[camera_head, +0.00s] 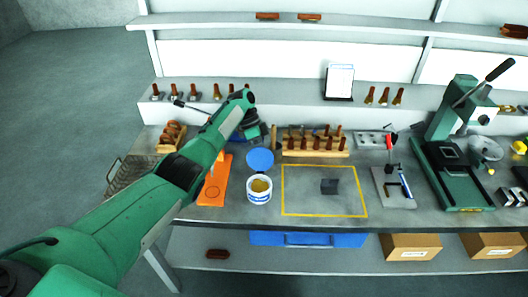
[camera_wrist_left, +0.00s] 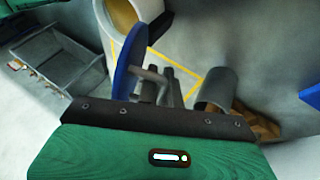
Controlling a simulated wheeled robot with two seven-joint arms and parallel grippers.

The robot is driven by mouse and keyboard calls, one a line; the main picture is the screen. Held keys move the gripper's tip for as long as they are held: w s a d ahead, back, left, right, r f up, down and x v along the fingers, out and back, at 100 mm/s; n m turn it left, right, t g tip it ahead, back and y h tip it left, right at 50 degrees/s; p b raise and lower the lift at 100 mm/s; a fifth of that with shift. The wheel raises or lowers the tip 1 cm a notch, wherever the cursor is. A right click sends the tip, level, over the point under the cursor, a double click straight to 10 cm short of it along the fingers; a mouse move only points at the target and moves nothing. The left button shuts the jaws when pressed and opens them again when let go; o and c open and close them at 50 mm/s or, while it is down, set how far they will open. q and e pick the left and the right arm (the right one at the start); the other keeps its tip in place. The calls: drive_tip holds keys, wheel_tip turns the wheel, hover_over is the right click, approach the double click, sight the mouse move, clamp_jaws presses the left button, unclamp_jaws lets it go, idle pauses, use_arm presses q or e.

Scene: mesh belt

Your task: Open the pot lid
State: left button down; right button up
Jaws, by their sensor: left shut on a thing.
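The pot (camera_head: 259,198) is a small white tub with a blue label, standing upright on the bench. Its top is open and yellow contents show inside. The blue round lid (camera_head: 260,160) is off the pot, tilted up just behind and above its rim. In the left wrist view the lid (camera_wrist_left: 129,56) stands nearly edge-on, apart from the pot (camera_wrist_left: 148,12). My left gripper (camera_wrist_left: 160,82) is shut on the lid by a grey piece on its face. In the head view the fingers are mostly hidden behind the lid and wrist. My right gripper is not in view.
An orange board (camera_head: 211,192) lies left of the pot. A wooden tool rack (camera_head: 315,152) stands behind. A green press (camera_head: 450,165) is far right.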

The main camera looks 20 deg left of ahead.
use_arm(q)
drive_tip(key=shift+s+f, duration=0.1)
drive_tip(key=c, duration=1.8)
unclamp_jaws()
drive_tip(key=shift+c, duration=0.2)
drive_tip(key=b+v, duration=0.6)
drive_tip(key=v, duration=0.7)
drive_tip(key=shift+r, duration=0.3)
drive_tip(key=shift+a, duration=0.2)
